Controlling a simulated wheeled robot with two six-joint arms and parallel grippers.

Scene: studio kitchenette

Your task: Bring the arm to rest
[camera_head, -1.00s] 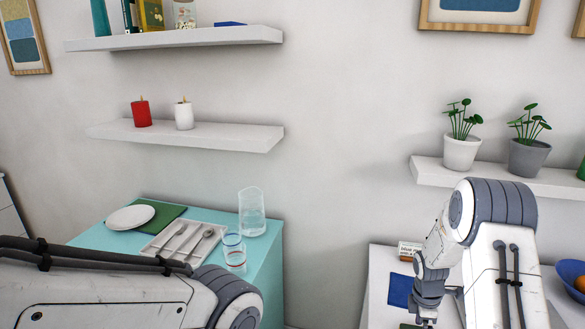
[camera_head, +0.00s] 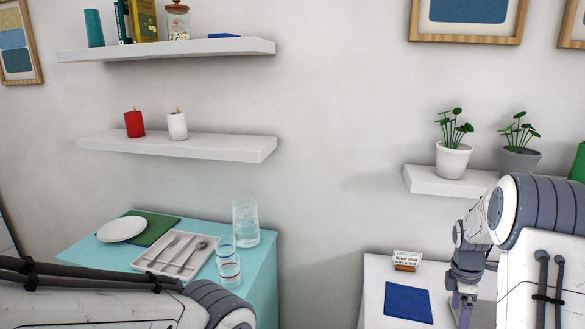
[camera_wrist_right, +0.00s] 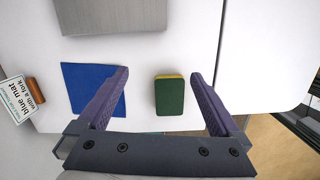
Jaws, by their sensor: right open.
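My right gripper (camera_head: 463,302) is low at the right in the head view, its tips near the bottom edge, beside the blue mat. In the right wrist view the same gripper (camera_wrist_right: 158,76) is open, with nothing held between its purple fingers. A green sponge with a yellow edge (camera_wrist_right: 169,95) lies on the white table, seen in the gap between the fingers. My left arm crosses the lower left of the head view; its gripper is out of the picture.
The white table (camera_head: 374,285) bears a blue mat (camera_head: 407,302) and a small sign (camera_head: 406,258). A teal table (camera_head: 262,272) holds a plate (camera_head: 122,229), a cutlery tray (camera_head: 150,262) and glasses (camera_head: 246,222). Potted plants (camera_head: 453,160) stand on a shelf behind my right arm.

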